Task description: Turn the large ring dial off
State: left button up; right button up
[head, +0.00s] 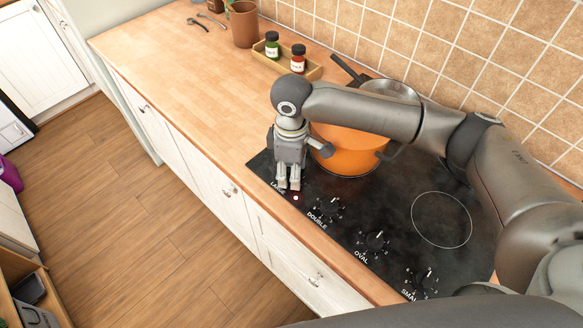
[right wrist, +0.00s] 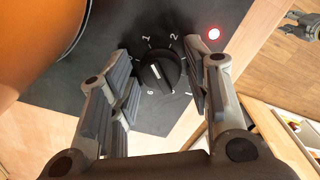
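The large ring dial (right wrist: 160,72) is a round black knob with a white pointer line and white numbers around it, seen in the right wrist view. A red light (right wrist: 214,33) glows beside it. My right gripper (right wrist: 165,85) is open, with its fingers on either side of the dial; contact cannot be told. In the head view my right gripper (head: 288,184) points down over the "LARGE" label and hides the dial. My left gripper (right wrist: 300,25) shows small at the top right of the right wrist view, its fingers apart and empty.
The black hob (head: 392,212) has more dials labelled double, oval and small along its front edge. An orange pot (head: 350,152) stands close behind my right gripper. A wooden tray (head: 268,58) with two jars is at the back. The left counter (head: 185,75) is mostly clear.

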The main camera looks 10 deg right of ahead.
jog(key=c, duration=0.7)
jog(key=shift+o, duration=0.2)
jog(key=shift+r+n+p, duration=0.2)
jog(key=shift+n+p, duration=0.4)
jog(key=shift+p, duration=0.25)
jog(key=shift+n+p, duration=1.1)
jog(key=shift+p, duration=0.05)
jog(key=shift+n+p, duration=0.85)
jog(key=shift+n, duration=0.35)
pick_arm(q)
notch_tip(320, 180, up, 7)
jog(key=p, duration=0.1)
jog(key=shift+s+a, duration=0.25)
pick_arm(e)
jog(key=shift+w+f+n, duration=0.1)
jog(key=shift+w+n, duration=0.05)
jog(key=shift+n, duration=1.35)
pick_arm(q)
jog(key=shift+r+p, duration=0.1)
jog(key=shift+p, duration=0.2)
pick_arm(e)
jog(key=o, duration=1)
